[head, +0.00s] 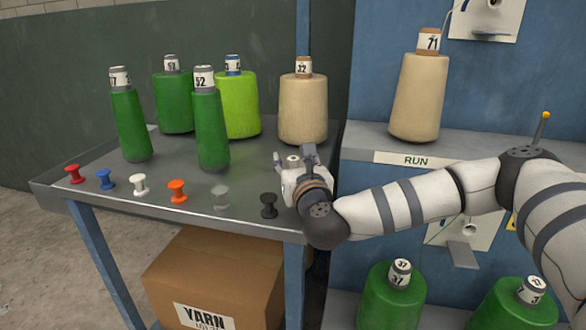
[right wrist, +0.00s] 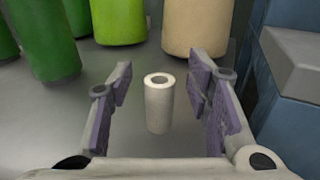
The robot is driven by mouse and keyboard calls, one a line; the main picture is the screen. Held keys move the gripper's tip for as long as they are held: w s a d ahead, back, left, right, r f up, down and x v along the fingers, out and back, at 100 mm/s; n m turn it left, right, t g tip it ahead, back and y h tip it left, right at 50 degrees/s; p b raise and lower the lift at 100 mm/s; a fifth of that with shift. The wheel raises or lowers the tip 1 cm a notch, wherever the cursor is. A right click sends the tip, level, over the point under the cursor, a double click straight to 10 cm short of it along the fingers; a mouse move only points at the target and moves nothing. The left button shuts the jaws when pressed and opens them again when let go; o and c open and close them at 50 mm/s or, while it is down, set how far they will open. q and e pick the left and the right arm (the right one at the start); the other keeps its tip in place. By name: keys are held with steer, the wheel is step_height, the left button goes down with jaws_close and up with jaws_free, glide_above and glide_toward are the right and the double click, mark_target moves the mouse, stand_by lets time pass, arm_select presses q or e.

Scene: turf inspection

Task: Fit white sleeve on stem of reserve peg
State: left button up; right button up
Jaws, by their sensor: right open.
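A white hollow sleeve (right wrist: 158,104) stands upright on the grey metal table between the fingers of my right gripper (right wrist: 160,105) in the right wrist view. The fingers are spread wide, with a visible gap on each side of the sleeve. In the head view, my right gripper (head: 295,158) is low over the table's right part, and the sleeve's top (head: 293,161) shows between the fingers. A thin post with a yellow-orange tip (head: 542,124) rises behind my right arm; its base is hidden, and I cannot tell if it is the reserve peg. My left gripper is not in view.
Several coloured knobs, including a black one (head: 269,205), line the table's front edge. Green cones (head: 211,130) and a beige cone (head: 303,108) stand behind. Right of the table, a shelf labelled RUN (head: 416,160) holds another beige cone (head: 417,95). A cardboard box (head: 215,275) sits below.

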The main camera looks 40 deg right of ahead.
steer(key=shift+w+d, duration=0.1)
steer(key=shift+w, duration=0.15)
steer(key=c, duration=1.1)
steer(key=shift+o, duration=0.2)
